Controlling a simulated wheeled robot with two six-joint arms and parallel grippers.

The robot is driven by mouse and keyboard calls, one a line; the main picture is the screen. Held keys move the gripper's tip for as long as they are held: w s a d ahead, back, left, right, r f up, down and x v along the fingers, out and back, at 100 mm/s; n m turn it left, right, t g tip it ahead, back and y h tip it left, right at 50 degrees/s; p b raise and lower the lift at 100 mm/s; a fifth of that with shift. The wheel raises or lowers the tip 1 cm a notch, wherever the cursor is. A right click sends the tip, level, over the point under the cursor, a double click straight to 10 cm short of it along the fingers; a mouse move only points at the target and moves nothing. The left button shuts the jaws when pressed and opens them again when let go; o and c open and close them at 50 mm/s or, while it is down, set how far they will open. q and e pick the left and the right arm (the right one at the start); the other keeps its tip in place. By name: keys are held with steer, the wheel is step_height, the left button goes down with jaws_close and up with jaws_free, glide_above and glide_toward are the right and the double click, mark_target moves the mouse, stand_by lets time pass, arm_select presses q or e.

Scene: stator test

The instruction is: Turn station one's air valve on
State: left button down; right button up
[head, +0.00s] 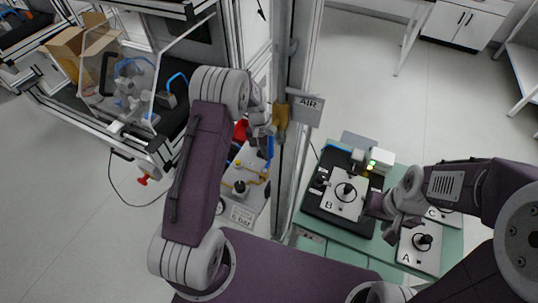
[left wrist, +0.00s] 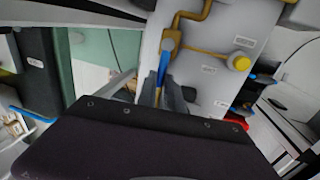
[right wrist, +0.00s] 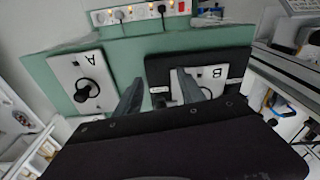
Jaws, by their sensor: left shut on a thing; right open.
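In the left wrist view a blue lever (left wrist: 164,66) sits on brass-coloured pipework (left wrist: 186,17) on a pale panel (left wrist: 215,50). My left gripper (left wrist: 167,88) is shut on this blue lever, which lies between its fingers. In the head view my left gripper (head: 265,140) is beside the metal post, over the panel (head: 240,212) with yellow pipes; my arm partly hides the lever there. An AIR sign (head: 308,104) is on the post. My right gripper (right wrist: 160,92) is open and empty by plate B (right wrist: 205,78).
A green table (head: 330,232) carries plate B (head: 343,188) in a black tray and plate A (head: 419,247). The metal post (head: 292,60) stands close to my left gripper. A clear-guarded bench (head: 150,150) is at the left. A power strip (right wrist: 138,12) lies beyond the plates.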

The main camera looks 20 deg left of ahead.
arm_select(q)
steer(key=c, duration=1.5)
jaws_free()
arm_select(e)
steer(key=shift+r, duration=0.2)
arm_select(q)
steer(key=r, duration=0.3)
steer(key=a+r, duration=0.1)
steer(key=r, duration=0.4)
steer(key=shift+w+a+r, duration=0.15)
steer(key=shift+a+r, duration=0.2)
steer(key=shift+r, duration=0.05)
